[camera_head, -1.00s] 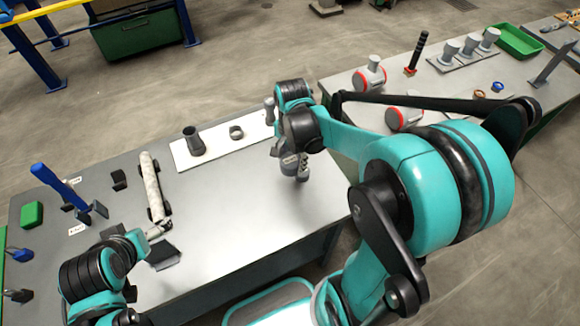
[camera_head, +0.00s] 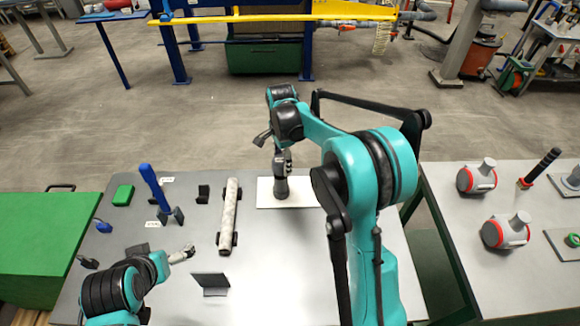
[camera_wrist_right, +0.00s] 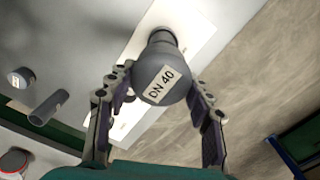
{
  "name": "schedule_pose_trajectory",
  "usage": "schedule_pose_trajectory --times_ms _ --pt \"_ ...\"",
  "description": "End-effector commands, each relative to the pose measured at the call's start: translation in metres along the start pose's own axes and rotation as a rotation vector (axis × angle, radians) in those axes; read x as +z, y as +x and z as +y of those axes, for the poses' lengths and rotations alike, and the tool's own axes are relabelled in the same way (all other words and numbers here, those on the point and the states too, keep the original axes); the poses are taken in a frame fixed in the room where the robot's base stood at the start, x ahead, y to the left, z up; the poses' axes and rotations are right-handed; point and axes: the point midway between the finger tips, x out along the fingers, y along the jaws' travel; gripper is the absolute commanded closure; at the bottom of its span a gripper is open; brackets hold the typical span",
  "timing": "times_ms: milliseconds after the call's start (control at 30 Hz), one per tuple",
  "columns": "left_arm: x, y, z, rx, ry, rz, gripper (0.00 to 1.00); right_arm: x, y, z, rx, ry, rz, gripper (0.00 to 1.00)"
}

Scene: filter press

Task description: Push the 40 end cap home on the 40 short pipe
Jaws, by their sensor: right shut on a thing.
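The 40 end cap (camera_wrist_right: 162,84) is a grey rounded piece with a "DN 40" label, seen close up in the right wrist view. Beyond it a narrower grey part, the 40 short pipe (camera_wrist_right: 162,38), stands on a white board. In the head view the pipe (camera_head: 281,190) shows upright below my right gripper (camera_head: 282,168), in line with it. My right gripper (camera_wrist_right: 158,112) is shut on the cap, one finger on each side. I cannot tell whether a gap is left between cap and pipe. My left gripper (camera_head: 187,253) is low over the table at left; its jaws are too small to read.
The white board (camera_head: 266,203) lies on the grey table. Red-ringed housings (camera_head: 478,177) stand on the right table.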

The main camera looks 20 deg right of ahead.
Motion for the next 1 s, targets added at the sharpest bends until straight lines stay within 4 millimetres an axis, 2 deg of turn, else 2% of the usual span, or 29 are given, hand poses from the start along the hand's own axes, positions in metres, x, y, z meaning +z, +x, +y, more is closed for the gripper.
schedule_pose_trajectory --times_ms 267,700,1000 --pt "0.005 0.007 0.0 0.0 0.0 0.0 0.0 0.001 0.012 -0.002 0.0 0.004 0.0 0.81" --pt "0.022 0.03 0.0 0.0 0.0 0.0 0.0 0.001 0.055 -0.002 0.0 0.003 0.0 0.81" --pt "0.022 0.031 0.0 0.0 0.0 0.0 0.0 0.001 0.058 -0.002 0.0 0.003 0.0 0.81"
